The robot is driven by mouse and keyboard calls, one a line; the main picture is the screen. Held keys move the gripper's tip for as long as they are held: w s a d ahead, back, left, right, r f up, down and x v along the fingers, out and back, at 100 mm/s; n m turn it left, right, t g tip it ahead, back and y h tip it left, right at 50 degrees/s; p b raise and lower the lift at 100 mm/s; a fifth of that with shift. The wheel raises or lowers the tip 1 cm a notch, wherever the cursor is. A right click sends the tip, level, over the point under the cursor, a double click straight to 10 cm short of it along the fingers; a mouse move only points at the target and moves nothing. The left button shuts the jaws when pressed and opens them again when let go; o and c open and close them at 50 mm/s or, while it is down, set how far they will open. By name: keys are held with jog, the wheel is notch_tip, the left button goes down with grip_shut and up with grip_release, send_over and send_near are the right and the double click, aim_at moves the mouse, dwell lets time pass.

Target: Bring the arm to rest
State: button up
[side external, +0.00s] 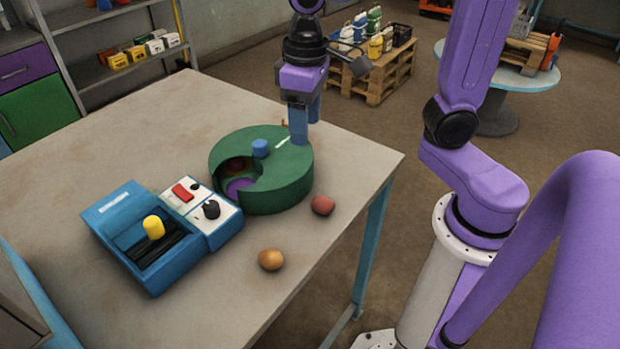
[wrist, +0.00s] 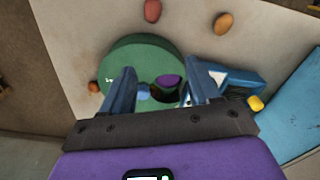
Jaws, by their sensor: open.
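My gripper (side external: 305,122) is at the back of the round green drum (side external: 285,190), near its far right rim in the side external view. In the wrist view my gripper (wrist: 158,90) is open, its two blue fingers apart, with the green drum (wrist: 145,50) beyond them. I see nothing held between the fingers. The drum has a blue knob (side external: 260,148) on top and a cut-out opening, with something purple (side external: 240,186) inside. Whether the fingers touch the drum I cannot tell.
A red ball (side external: 322,205) and an orange ball (side external: 271,259) lie near the table's (side external: 90,150) edge. The table's back left is clear.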

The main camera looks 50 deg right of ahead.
jog(key=s+d+f+n, duration=0.2)
jog(key=s+f+n, duration=0.1)
jog(key=s, duration=0.4)
jog(key=s+d+f+n, duration=0.2)
jog(key=s+n, duration=0.3)
jog(key=s, duration=0.3)
jog(key=shift+d+f+n, duration=0.4)
jog(key=shift+d, duration=0.1)
